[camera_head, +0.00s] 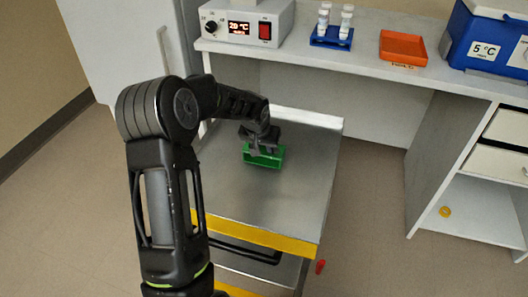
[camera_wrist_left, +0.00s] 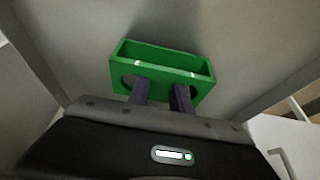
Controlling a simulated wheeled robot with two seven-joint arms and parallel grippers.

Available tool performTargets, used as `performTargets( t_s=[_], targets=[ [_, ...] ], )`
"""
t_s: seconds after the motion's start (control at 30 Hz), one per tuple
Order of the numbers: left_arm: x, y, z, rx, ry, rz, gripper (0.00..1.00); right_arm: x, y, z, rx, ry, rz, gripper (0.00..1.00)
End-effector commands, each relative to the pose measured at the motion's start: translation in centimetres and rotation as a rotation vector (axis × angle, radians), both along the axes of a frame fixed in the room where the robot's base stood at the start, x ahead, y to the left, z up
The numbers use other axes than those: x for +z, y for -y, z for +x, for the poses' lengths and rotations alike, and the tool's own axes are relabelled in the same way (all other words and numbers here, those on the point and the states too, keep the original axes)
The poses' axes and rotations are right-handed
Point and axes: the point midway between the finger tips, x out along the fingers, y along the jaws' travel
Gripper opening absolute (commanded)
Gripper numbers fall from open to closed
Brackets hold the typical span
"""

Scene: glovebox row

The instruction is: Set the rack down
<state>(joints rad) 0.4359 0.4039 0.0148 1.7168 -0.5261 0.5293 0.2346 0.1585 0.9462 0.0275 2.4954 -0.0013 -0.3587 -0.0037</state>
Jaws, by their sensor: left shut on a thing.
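The green rack (camera_head: 264,160) is an empty open-topped box with round holes in its side, over the metal top of a cart (camera_head: 290,195). In the left wrist view the rack (camera_wrist_left: 160,66) is upright, with both fingers against its near wall. My left gripper (camera_head: 256,148) is shut on the rack; it also shows in the left wrist view (camera_wrist_left: 160,94). I cannot tell whether the rack's underside touches the cart top. My right gripper is not in view.
A bench (camera_head: 370,65) behind the cart carries a heater box (camera_head: 245,22), a blue rack (camera_head: 331,38) with white vials, an orange tray (camera_head: 403,48) and a blue cooler (camera_head: 485,40). The cart top around the green rack is clear.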

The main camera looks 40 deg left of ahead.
Motion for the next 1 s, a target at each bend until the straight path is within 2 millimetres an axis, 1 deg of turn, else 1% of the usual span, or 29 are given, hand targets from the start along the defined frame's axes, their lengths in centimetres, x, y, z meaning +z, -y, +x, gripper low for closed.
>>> performTargets(
  t_s=[0.03, 0.1, 0.33, 0.47, 0.5, 0.7, 0.77, 1.0],
  targets=[
    [-0.66, 0.00, -0.03, -0.001, -0.001, 0.000, 0.00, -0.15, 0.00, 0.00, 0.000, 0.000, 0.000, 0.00],
    [-0.94, -0.02, -0.01, 0.000, 0.000, 0.000, 0.00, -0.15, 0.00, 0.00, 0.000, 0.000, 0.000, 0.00],
    [-0.89, -0.03, 0.01, 0.000, 0.001, 0.000, 0.00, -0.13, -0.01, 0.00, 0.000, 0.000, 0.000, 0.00],
    [-1.32, -0.02, 0.02, 0.000, 0.001, 0.000, 0.00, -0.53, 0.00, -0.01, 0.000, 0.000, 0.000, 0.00],
    [-1.26, -0.01, 0.00, 0.000, 0.001, 0.000, 0.27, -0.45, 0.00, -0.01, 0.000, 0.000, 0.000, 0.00],
    [-1.21, -0.01, -0.01, 0.000, 0.000, 0.000, 0.43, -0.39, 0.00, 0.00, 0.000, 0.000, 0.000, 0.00],
    [-1.21, -0.01, 0.00, 0.000, 0.000, 0.000, 0.47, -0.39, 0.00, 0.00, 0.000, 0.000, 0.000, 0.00],
    [-1.14, -0.02, -0.01, 0.000, 0.000, 0.000, 0.47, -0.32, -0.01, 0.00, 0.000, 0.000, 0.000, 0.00]
  ],
)
